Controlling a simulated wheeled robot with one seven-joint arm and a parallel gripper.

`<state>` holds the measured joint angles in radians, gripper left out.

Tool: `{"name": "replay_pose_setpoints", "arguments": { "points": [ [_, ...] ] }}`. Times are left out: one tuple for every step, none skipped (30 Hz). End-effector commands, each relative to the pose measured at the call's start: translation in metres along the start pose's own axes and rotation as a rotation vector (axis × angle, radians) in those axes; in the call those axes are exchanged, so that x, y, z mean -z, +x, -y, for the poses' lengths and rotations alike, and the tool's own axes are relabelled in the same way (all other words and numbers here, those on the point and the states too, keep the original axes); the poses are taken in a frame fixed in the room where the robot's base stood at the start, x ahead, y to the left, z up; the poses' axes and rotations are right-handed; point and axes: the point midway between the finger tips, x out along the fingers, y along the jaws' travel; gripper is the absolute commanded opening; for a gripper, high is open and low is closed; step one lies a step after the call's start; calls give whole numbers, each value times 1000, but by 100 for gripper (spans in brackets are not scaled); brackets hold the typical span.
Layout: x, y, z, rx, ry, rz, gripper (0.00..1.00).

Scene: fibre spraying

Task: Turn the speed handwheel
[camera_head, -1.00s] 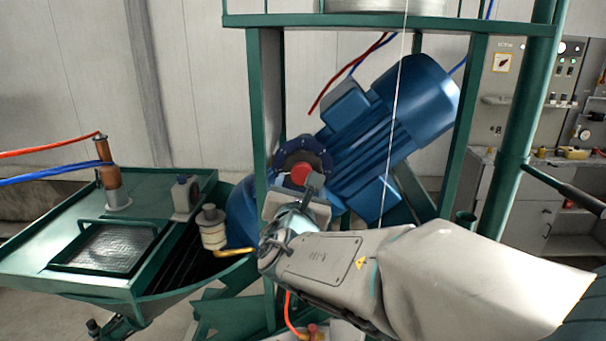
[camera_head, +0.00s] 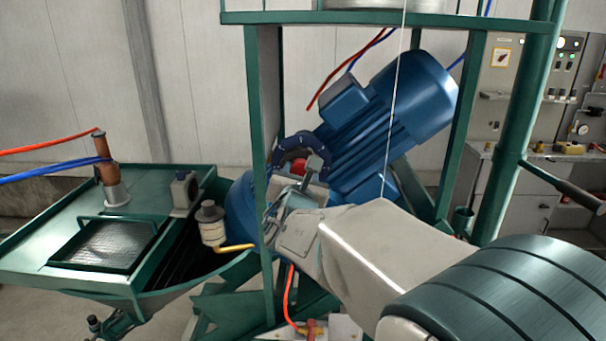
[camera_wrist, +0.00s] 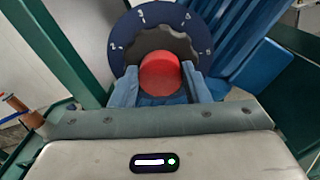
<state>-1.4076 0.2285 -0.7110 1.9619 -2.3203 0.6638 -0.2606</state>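The handwheel (camera_wrist: 152,42) is a dark, scalloped knob in front of a dark blue dial plate (camera_wrist: 122,38) with white markings. It has a round red hub (camera_wrist: 160,76) at its centre. In the head view the blue dial ring (camera_head: 292,146) and part of the red hub (camera_head: 299,168) show behind my gripper (camera_head: 312,176). In the wrist view my gripper (camera_wrist: 160,78) has its two blue-grey fingers apart, one on each side of the red hub, over the lower part of the wheel. Whether the fingers touch the wheel cannot be told.
A blue motor (camera_head: 380,120) sits tilted behind the wheel. Green frame posts (camera_head: 262,110) stand close on the left and right of my arm. A green tray table (camera_head: 60,235) is at left; a grey control cabinet (camera_head: 510,190) stands at right.

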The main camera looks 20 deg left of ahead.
Motion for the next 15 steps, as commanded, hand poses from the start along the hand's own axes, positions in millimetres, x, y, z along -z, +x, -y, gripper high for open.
{"name": "replay_pose_setpoints", "arguments": {
  "points": [
    [0,0,0,0,0,0,20],
    [0,0,0,0,0,0,20],
    [0,0,0,0,1,0,20],
    [1,0,0,1,3,0,20],
    [1,0,0,1,5,0,20],
    [1,0,1,0,10,0,20],
    [2,0,1,0,16,0,20],
    [2,0,1,0,22,0,20],
    [3,0,1,0,33,0,20],
    [3,0,2,0,43,1,20],
    [3,0,2,0,54,1,20],
    [4,0,2,0,72,1,20],
    [5,0,3,0,88,1,20],
    [5,0,3,0,104,2,20],
    [5,0,3,0,129,3,20]
  ]
}}
